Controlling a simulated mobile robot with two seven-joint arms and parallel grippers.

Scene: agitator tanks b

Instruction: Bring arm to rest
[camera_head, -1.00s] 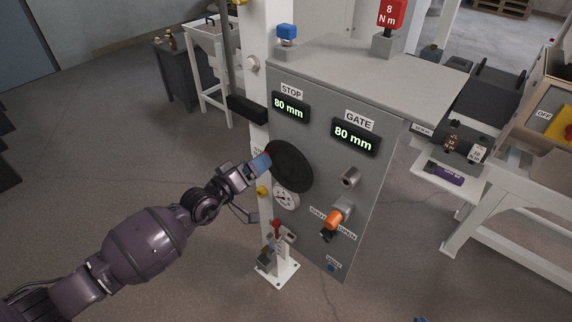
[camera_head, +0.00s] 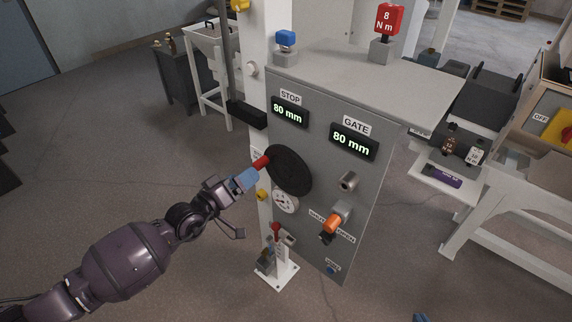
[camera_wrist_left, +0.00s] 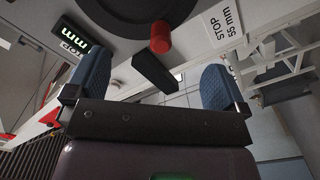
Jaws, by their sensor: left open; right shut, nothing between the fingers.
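My left gripper (camera_head: 247,178) is open and empty, just left of a grey control panel (camera_head: 325,185). A black handwheel (camera_head: 289,170) on the panel has a red knob (camera_head: 262,162), just beyond the fingertips. In the left wrist view my left gripper's blue fingers (camera_wrist_left: 158,85) are spread wide, and the red knob (camera_wrist_left: 160,38) stands ahead, between their lines and apart from them. Of my right gripper (camera_head: 421,318) only a small blue tip shows at the bottom edge of the head view.
Displays STOP (camera_head: 290,112) and GATE (camera_head: 353,142) both read 80 mm. An orange-tipped lever (camera_head: 333,223) sticks out of the panel. A white post with a foot plate (camera_head: 277,274) stands beside it.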

